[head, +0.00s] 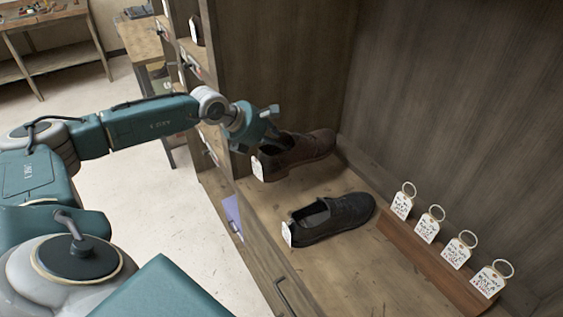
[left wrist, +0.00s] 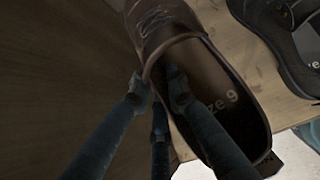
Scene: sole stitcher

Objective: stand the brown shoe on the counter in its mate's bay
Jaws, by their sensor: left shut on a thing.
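The brown shoe (head: 302,150) is at the back of the wooden counter (head: 277,198), beside a tall wood panel, toe pointing right, with a white tag at its heel. It looks upright; I cannot tell whether it rests on the counter or is just above it. My left gripper (head: 272,128) is shut on the side wall of its opening. In the left wrist view the brown shoe (left wrist: 218,92) shows a "ze 9" marking on its insole, and the blue fingers of my left gripper (left wrist: 163,92) straddle its rim, one inside. My right gripper is out of view.
A black tagged shoe (head: 335,218) stands just in front of the brown one. Several ringed white tags (head: 428,224) lean along a wooden strip at right. Shelf bays line the left; an upper one holds a dark shoe (head: 196,28). A workbench (head: 50,45) stands far left.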

